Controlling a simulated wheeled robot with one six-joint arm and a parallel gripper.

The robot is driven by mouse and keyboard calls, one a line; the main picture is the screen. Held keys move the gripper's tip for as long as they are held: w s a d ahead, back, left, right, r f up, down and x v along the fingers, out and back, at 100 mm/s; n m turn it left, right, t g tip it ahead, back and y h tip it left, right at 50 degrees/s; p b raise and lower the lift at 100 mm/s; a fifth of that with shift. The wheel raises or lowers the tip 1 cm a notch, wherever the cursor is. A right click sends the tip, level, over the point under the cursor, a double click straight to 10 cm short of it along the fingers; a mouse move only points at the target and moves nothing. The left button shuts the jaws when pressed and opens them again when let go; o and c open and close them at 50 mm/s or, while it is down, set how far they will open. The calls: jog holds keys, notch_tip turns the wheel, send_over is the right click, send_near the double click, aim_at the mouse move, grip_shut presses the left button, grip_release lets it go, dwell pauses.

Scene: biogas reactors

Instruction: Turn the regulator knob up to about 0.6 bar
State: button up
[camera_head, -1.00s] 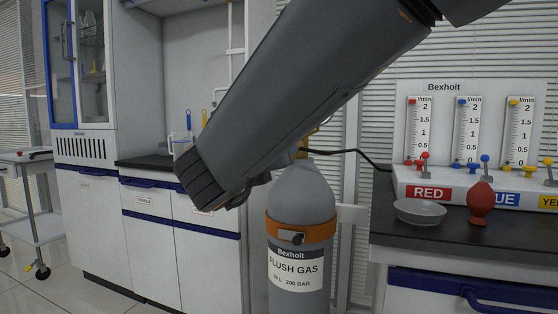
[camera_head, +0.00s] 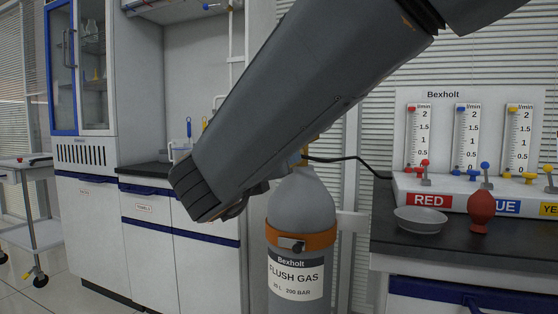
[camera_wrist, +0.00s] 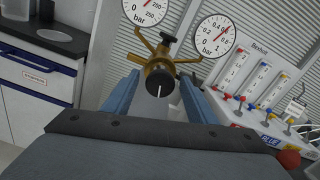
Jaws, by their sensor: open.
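The regulator (camera_wrist: 158,60) is a brass body with side arms and shows in the wrist view. Its dark round knob (camera_wrist: 161,82) faces me and carries a white pointer line, roughly upright. My gripper (camera_wrist: 160,76) is open, with one blue-grey finger on each side of the knob; I cannot tell whether either finger touches it. The low-pressure gauge (camera_wrist: 214,36), marked 0 to 1 bar, has a red line in its upper right part, near 0.6. A second gauge (camera_wrist: 145,8), marked up to 250, is cut by the top edge. My arm hides most of the regulator in the head view.
The grey flush gas cylinder (camera_head: 302,205) stands below, with an orange strap (camera_head: 300,240). On the right counter (camera_head: 420,248) are a flowmeter panel (camera_head: 443,105), a bowl (camera_head: 420,218) and a red bulb (camera_head: 481,208). Cabinets (camera_head: 150,235) stand at the left.

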jog(key=p+v, duration=0.1)
jog(key=v, duration=0.6)
